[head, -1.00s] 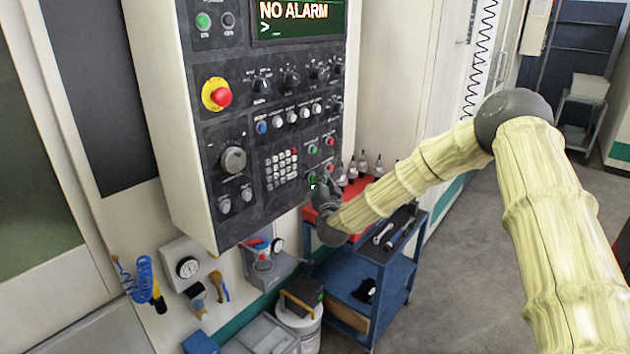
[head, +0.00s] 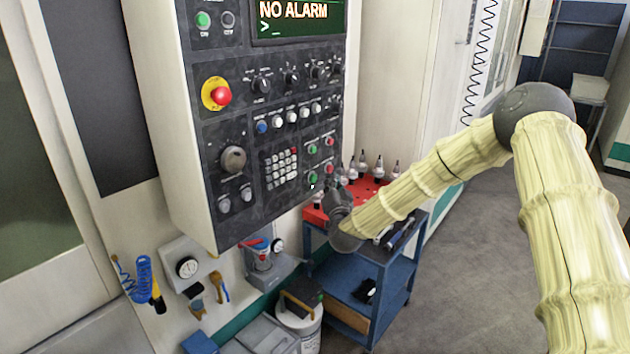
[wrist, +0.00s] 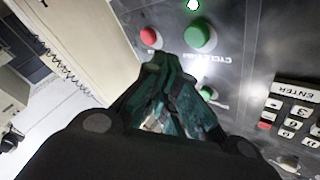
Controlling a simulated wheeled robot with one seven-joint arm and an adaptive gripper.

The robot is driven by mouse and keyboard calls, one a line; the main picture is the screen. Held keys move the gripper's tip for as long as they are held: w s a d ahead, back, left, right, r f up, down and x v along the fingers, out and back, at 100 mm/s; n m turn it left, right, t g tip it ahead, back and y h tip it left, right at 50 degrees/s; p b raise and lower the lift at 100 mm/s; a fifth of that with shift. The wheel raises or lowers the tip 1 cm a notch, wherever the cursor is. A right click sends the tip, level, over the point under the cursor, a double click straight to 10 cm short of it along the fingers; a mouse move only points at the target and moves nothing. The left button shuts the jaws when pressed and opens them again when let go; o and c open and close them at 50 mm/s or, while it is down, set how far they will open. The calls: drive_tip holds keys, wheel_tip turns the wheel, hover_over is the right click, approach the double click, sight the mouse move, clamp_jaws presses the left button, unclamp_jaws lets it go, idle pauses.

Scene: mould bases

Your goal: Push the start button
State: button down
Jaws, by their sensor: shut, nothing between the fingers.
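The control panel (head: 240,130) carries two green buttons beside its keypad. The lower green button (head: 312,178) appears as the large green button in the wrist view (wrist: 200,37), near upside-down lettering that reads "CYCLE" and a blurred word. The upper green button (head: 312,149) is partly hidden by my fingers in the wrist view (wrist: 207,92). My gripper (wrist: 165,62) is shut and empty, its tips just left of and below the large green button in that view. In the head view my gripper (head: 331,188) is right of the lower green button, apparently off the panel.
Red buttons sit to the right of the green ones, including the lower red button (head: 329,168). A red emergency stop (head: 221,96) is further left. A blue cart (head: 355,285) with a red tool tray (head: 375,188) stands below and behind my gripper.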

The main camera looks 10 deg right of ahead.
drive_tip(key=shift+s+d, duration=0.8)
drive_tip(key=shift+s, duration=0.25)
idle(1.3)
